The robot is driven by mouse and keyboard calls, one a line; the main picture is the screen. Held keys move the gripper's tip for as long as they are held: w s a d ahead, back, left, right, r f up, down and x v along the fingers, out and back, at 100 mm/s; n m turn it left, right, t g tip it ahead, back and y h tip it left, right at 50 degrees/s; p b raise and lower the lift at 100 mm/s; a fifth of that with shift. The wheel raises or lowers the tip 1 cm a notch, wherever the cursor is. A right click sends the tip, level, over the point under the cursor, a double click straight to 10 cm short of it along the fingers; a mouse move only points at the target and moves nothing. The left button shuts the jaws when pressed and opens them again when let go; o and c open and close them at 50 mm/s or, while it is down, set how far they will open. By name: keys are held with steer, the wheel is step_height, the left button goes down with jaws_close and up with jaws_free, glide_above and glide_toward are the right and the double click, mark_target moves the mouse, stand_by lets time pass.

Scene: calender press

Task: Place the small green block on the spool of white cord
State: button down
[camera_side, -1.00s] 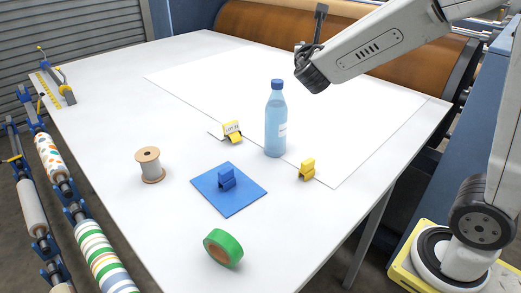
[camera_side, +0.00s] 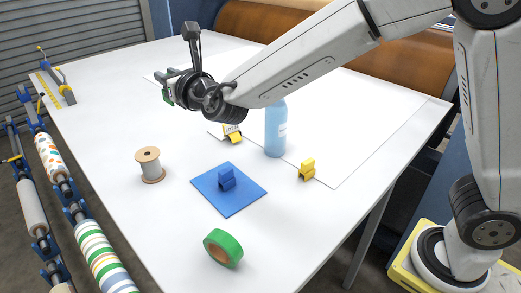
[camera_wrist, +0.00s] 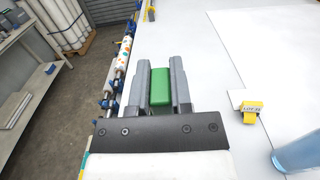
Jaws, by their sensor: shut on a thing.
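My gripper is shut on the small green block (camera_wrist: 160,88), which sits between the two grey fingers in the wrist view. In the side view my gripper (camera_side: 168,87) is up in the air over the far left part of the table, and a bit of green shows at its fingers. The spool of white cord (camera_side: 150,165) stands upright on the table at the left, below and apart from my gripper. Its top is bare. The spool does not show in the wrist view.
A blue bottle (camera_side: 275,130), a yellow clip with a card (camera_side: 232,133), another yellow clip (camera_side: 307,169), a blue mat (camera_side: 228,204) with a blue clip (camera_side: 227,179), and a green tape roll (camera_side: 223,247) are on the white table.

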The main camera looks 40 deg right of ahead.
steer(key=shift+a+f, duration=0.1)
steer(key=shift+f, duration=2.45)
glide_above(146, 153)
steer(key=shift+s+f, duration=0.15)
steer(key=shift+f, duration=2.2)
steer(key=shift+s+f, duration=0.1)
steer(key=shift+f, duration=2.2)
steer(key=shift+w+f, duration=0.15)
steer(key=shift+f, duration=1.7)
steer(key=shift+f, duration=0.1)
